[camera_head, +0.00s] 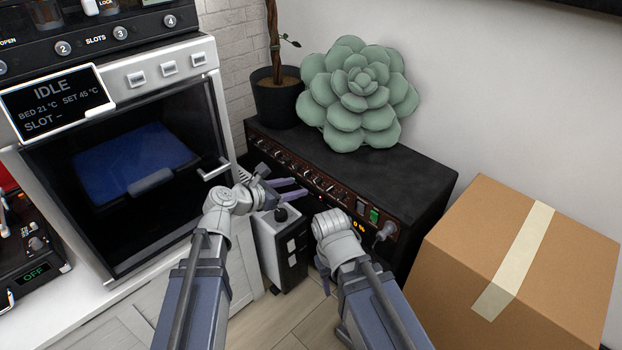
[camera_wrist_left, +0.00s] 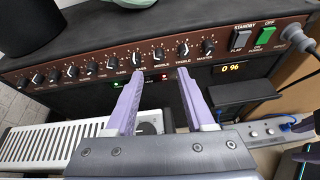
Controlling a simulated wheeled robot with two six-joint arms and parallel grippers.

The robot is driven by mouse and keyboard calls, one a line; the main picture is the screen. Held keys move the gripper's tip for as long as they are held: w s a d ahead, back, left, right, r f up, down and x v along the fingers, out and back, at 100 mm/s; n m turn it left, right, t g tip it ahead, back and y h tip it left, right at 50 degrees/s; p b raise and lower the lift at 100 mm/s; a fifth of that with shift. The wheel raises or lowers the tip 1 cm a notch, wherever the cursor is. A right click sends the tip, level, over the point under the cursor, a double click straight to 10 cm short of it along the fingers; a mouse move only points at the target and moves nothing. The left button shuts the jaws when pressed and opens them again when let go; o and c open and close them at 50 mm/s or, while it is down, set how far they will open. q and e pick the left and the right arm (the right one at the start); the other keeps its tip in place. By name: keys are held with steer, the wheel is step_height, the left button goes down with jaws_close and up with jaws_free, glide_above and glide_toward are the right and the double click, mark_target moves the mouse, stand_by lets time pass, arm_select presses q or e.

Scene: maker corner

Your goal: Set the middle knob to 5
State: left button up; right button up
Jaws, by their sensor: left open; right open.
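The black amplifier (camera_head: 400,165) has a brown front panel with a row of knobs. In the left wrist view, the middle knob (camera_wrist_left: 160,54) sits above its MIDDLE label, between neighbouring knobs; its pointer reading is too small to tell. My left gripper (camera_head: 298,188) is open and empty in front of the panel. In the left wrist view its fingers (camera_wrist_left: 160,76) are spread below the middle knob, apart from it. My right gripper (camera_head: 326,274) is open, lower and nearer, below the panel's right part; its fingers are mostly hidden by its wrist.
A succulent (camera_head: 358,92) and a potted plant (camera_head: 277,98) stand on the amplifier. Standby and green switches (camera_wrist_left: 264,37), an amber display (camera_wrist_left: 231,68) and a plug (camera_head: 384,232) are at the panel's right. A cardboard box (camera_head: 470,260) stands right; an oven-like machine (camera_head: 215,100) stands left.

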mark_target(316, 182)
arm_select(q)
steer(key=b+x, duration=0.2)
steer(key=x, duration=0.4)
steer(key=shift+w+b, duration=0.1)
steer(key=shift+b, duration=0.2)
steer(key=shift+x, duration=0.85)
steer(key=shift+r, duration=0.1)
steer(key=shift+c, duration=0.4)
jaws_close()
